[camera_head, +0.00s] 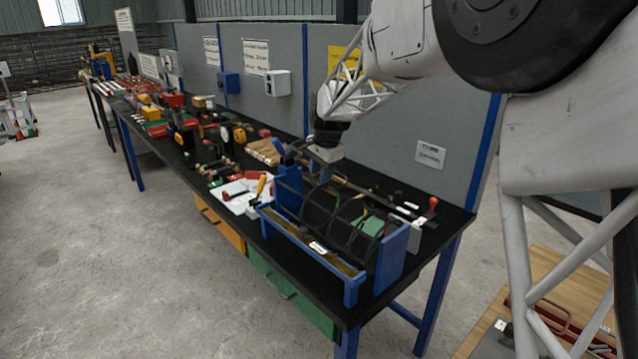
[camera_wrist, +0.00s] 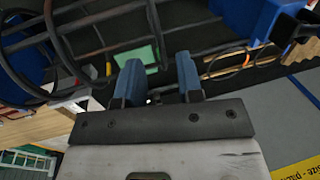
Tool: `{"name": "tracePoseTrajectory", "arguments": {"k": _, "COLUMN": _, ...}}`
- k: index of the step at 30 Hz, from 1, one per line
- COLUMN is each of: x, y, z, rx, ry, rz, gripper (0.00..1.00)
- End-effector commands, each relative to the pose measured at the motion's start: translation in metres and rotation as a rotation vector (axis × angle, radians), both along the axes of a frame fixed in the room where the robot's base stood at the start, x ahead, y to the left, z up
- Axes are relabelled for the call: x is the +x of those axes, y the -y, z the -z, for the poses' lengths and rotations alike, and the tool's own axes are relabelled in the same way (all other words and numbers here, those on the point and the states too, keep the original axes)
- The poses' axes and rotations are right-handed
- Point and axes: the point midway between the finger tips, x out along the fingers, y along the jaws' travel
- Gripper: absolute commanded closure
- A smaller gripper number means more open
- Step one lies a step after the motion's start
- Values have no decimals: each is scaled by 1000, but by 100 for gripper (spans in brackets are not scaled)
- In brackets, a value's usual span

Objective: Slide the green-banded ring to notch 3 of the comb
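The rebar cage, dark hoops on long bars (camera_head: 335,215), lies between two blue end plates on the bench. The hoops also show at the left and top of the wrist view (camera_wrist: 62,40).
A blue-framed trough (camera_head: 310,247) with a white label runs along the cage's front. A red-knobbed lever (camera_head: 432,205) stands right of the cage. Tools and papers crowd the bench to the left. A grey partition (camera_head: 400,125) stands behind.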

Motion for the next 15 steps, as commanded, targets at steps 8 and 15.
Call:
{"name": "tracePoseTrajectory", "arguments": {"k": 8, "x": 4, "y": -4, "z": 30, "rx": 0, "ry": -1, "rz": 0, "gripper": 66}}
{"name": "tracePoseTrajectory", "arguments": {"k": 15, "x": 5, "y": -5, "z": 39, "rx": 1, "ry": 1, "rz": 0, "gripper": 66}}
